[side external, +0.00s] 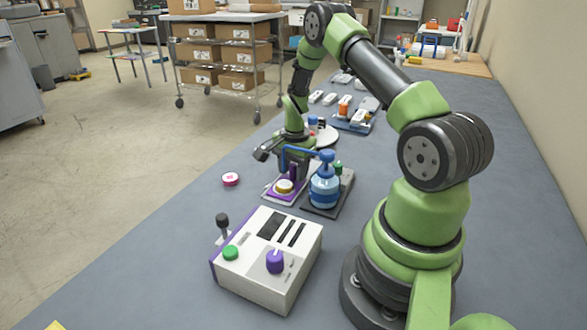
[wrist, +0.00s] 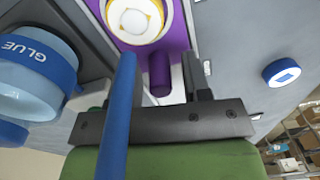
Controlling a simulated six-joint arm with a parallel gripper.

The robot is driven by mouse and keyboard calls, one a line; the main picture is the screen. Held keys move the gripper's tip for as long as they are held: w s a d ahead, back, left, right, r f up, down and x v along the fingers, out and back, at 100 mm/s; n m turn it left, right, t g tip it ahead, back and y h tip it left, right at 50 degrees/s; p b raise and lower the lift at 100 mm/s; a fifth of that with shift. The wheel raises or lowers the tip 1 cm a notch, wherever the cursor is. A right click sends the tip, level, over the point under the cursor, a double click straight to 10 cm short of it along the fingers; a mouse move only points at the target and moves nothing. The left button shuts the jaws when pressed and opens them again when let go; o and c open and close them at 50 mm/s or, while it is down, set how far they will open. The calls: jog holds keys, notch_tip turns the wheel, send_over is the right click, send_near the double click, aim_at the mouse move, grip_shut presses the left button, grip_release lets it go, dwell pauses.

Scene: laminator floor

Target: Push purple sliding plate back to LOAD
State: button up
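The purple sliding plate (side external: 272,193) lies on a pale base beside the glue dispenser. A round white piece with a gold ring (side external: 284,186) sits on it; both also show in the wrist view, the plate (wrist: 181,38) and the ringed piece (wrist: 138,17). An upright purple post (wrist: 160,78) rises from the plate. My gripper (wrist: 160,85) is open over the plate's near end, its fingers on either side of the post. A gap shows between post and right finger; the left finger is partly hidden by a blue tube. No LOAD marking is readable.
The blue glue dispenser (side external: 324,190) stands right beside the plate, its blue spout (wrist: 118,110) crossing close to my gripper. A control box (side external: 266,258) with a purple knob stands in front.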

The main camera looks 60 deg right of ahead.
grip_shut()
jog(key=d, duration=0.8)
jog(key=shift+d, duration=0.8)
jog(key=shift+o, duration=0.8)
grip_release()
notch_tip(320, 180, up, 10)
jog(key=shift+s, duration=0.2)
jog(key=shift+a, duration=0.1)
